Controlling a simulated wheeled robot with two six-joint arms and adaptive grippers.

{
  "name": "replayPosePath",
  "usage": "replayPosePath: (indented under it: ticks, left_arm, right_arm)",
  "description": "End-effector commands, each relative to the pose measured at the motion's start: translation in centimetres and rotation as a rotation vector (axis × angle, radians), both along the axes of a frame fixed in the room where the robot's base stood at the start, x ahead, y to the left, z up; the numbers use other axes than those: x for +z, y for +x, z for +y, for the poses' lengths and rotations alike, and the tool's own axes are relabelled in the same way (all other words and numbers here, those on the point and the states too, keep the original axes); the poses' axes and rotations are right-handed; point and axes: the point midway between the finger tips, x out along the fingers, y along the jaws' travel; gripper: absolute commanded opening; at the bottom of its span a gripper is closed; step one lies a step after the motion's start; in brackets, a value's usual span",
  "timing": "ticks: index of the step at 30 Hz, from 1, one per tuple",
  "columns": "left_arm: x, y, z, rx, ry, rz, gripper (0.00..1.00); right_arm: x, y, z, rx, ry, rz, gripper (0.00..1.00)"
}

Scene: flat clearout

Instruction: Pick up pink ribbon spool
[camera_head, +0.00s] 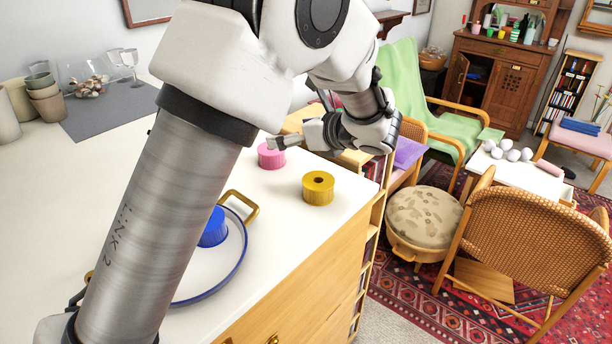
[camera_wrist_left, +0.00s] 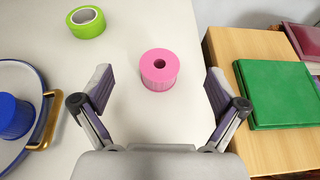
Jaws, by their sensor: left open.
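The pink ribbon spool (camera_head: 270,156) stands upright on the white counter top, partly behind my left gripper's fingers in the head view. In the left wrist view the pink spool (camera_wrist_left: 160,70) shows whole, with its dark centre hole facing up. It lies ahead of and between the spread fingers, a little beyond the fingertips. My left gripper (camera_head: 277,143) is open and empty, close to the spool; its two fingers also show in the left wrist view (camera_wrist_left: 160,88). I cannot see the fingers touching the spool. My right gripper is not in view.
A yellow spool (camera_head: 318,188) stands near the counter edge. A blue-rimmed tray (camera_head: 232,262) with gold handles holds a blue spool (camera_head: 213,230). A green roll (camera_wrist_left: 86,22) and a green book (camera_wrist_left: 275,95) flank the pink spool. Glasses and cups stand at the back left.

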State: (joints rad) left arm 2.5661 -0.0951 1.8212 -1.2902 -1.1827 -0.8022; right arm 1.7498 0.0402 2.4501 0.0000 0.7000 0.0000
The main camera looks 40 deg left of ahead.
Motion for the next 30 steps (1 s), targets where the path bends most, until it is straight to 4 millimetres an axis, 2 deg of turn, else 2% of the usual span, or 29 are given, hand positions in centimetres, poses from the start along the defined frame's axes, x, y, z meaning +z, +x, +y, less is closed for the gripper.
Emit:
replayPosePath:
  ticks: [1, 7, 14, 22, 29, 30]
  left_arm:
    - [-2.0, 0.0, 0.0, 0.0, 0.0, 0.002, 0.96]
    - [-4.0, 0.0, 0.0, 0.001, -0.001, 0.007, 0.96]
    - [-4.8, 0.2, 2.5, 0.005, -0.004, 0.01, 0.96]
    - [-6.5, 0.7, 6.6, 0.004, -0.005, 0.009, 0.96]
    - [-6.8, 0.8, 7.1, 0.002, -0.001, 0.008, 0.96]
    - [-6.8, 0.8, 7.1, 0.002, -0.001, 0.008, 0.93]
  right_arm:
    - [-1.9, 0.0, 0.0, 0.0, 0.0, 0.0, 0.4]
    - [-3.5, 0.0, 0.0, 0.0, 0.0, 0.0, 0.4]
    - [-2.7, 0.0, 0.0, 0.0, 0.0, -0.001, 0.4]
    - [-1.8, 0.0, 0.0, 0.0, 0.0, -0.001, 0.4]
    - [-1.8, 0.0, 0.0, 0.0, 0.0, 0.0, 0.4]
    - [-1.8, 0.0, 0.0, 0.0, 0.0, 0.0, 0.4]
